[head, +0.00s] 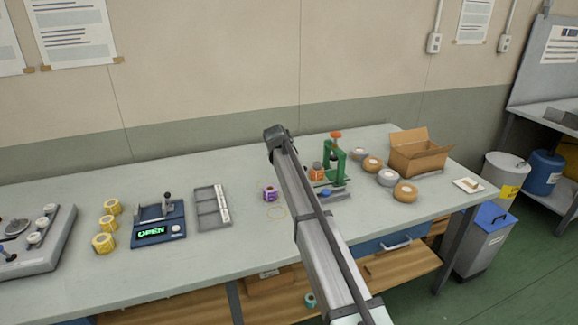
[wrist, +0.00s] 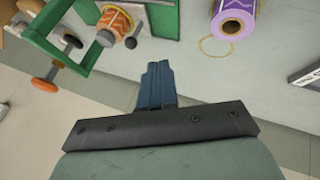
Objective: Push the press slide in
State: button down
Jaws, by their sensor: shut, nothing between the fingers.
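The green press (head: 341,158) stands on the bench just right of my arm in the head view, with an orange knob on top. In the wrist view the press's green frame (wrist: 62,25) is at the upper left, with an orange roll (wrist: 112,22) and a black ball-ended lever (wrist: 72,42). I cannot tell which part is the slide. My gripper (wrist: 158,66) is shut and empty, right of and apart from the press frame. My arm hides it in the head view.
A purple roll (head: 270,193) lies left of my arm. Several tape rolls (head: 372,163) and an open cardboard box (head: 418,158) are right of the press. A grey tray (head: 208,222) and a device reading OPEN (head: 158,230) are at left. The bench between tray and purple roll is clear.

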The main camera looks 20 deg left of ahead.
jog(key=x, duration=0.9)
jog(key=shift+w+f, duration=0.25)
jog(key=shift+w+d, duration=0.6)
jog(key=shift+w, duration=0.35)
jog(key=shift+w+d, duration=0.4)
jog(key=shift+w, duration=0.25)
jog(key=shift+w+d, duration=0.1)
